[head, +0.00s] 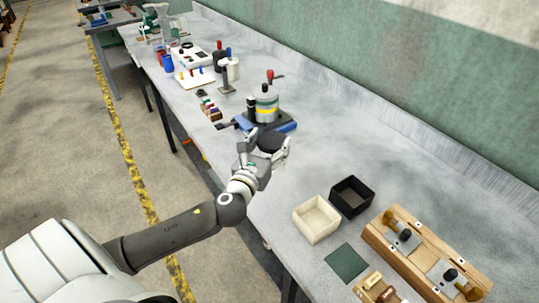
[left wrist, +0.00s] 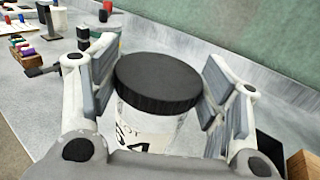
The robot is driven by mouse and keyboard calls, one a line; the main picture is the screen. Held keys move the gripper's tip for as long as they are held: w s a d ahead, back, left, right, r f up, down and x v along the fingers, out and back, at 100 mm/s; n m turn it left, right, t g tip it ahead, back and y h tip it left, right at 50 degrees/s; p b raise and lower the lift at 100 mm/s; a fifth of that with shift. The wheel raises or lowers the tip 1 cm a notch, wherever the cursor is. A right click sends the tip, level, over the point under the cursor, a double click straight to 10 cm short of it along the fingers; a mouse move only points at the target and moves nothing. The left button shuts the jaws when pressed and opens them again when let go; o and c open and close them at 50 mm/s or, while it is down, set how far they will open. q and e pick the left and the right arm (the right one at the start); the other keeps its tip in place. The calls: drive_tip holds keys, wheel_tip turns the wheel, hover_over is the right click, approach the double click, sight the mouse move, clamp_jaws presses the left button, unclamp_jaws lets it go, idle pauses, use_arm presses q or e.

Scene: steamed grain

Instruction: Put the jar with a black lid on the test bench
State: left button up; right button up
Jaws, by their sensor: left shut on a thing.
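The jar with a black lid (head: 271,141) is between the fingers of my left gripper (head: 266,152). In the left wrist view, its wide black lid (left wrist: 157,80) and pale body with dark print (left wrist: 150,130) show between the two finger pads. The left gripper (left wrist: 158,98) is shut on the jar, which looks roughly upright. The gripper is over the front edge of the long grey bench (head: 330,150), just in front of a blue-based device. The jar's underside is hidden, so I cannot tell whether it touches the bench. My right gripper is not in view.
The blue-based device (head: 285,127) carries a grey cylinder with a yellow band (head: 266,106). A cream box (head: 316,219), a black box (head: 352,196) and a wooden rack (head: 420,255) stand nearer. Several bottles and small blocks are farther back. Bare bench lies right of the device.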

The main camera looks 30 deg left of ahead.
use_arm(q)
drive_tip(key=w+a+f+b, duration=0.2)
drive_tip(key=w+f, duration=0.3)
drive_tip(key=f, duration=0.4)
drive_tip(key=shift+a+f, duration=0.25)
drive_tip(key=shift+a, duration=0.45)
drive_tip(key=o, duration=1)
drive_tip(key=shift+f, duration=0.2)
drive_tip(key=o, duration=0.5)
